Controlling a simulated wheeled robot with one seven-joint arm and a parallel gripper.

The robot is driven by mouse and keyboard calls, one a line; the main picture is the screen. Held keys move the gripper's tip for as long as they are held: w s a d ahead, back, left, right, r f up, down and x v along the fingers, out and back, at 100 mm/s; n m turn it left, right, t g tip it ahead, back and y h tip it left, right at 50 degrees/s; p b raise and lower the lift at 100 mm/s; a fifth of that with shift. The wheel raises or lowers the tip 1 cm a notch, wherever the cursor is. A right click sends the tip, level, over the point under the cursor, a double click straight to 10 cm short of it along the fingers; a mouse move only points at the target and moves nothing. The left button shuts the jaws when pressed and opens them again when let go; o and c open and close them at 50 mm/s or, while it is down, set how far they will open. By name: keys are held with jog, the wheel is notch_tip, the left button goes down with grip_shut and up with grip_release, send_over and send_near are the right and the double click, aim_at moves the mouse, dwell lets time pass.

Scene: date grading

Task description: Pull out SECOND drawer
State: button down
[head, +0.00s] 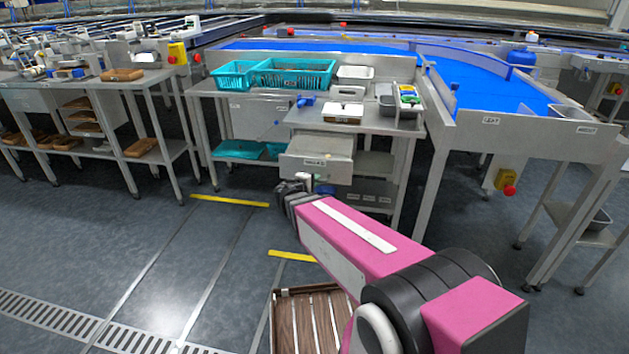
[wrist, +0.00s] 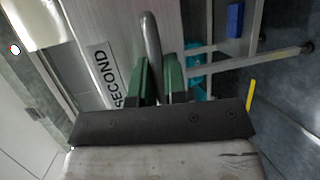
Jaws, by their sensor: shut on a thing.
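The drawer labelled SECOND (wrist: 82,22) fills the upper left of the wrist view, its label turned sideways. In the head view the drawer (head: 332,172) sits under the steel worktable and appears to stand out from the table's front. Its grey bar handle (wrist: 150,32) runs between the two green fingers of my gripper (wrist: 160,78), which is shut on it. In the head view my gripper (head: 299,187) is low at the drawer's front, and my arm partly covers that area. The drawer's inside is hard to make out.
Teal crates (head: 293,74), a white tray (head: 342,113) and small containers stand on the worktable (head: 382,124). A blue conveyor (head: 490,88) lies to the right. A slatted wooden crate (head: 291,312) is below my arm. The floor in front and left is clear, with yellow strips (head: 230,200).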

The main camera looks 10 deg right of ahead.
jog(key=c, duration=1.2)
grip_release()
jog(key=v, duration=1)
jog(key=shift+s+a+r, duration=0.1)
jog(key=shift+s+a, duration=0.15)
jog(key=shift+a, duration=0.05)
jog(key=s+d+f+m+g+y, duration=0.2)
jog(key=d+f+m+g+y, duration=0.1)
jog(key=d+g, duration=0.1)
jog(key=s+d+f+m+g+y, duration=0.3)
jog(key=d+m+g+y, duration=0.1)
jog(key=s+d+f+m+g+y, duration=0.3)
jog(key=d+f+g, duration=0.1)
jog(key=d, duration=0.1)
jog(key=shift+d+m, duration=0.1)
jog(key=shift+m, duration=0.3)
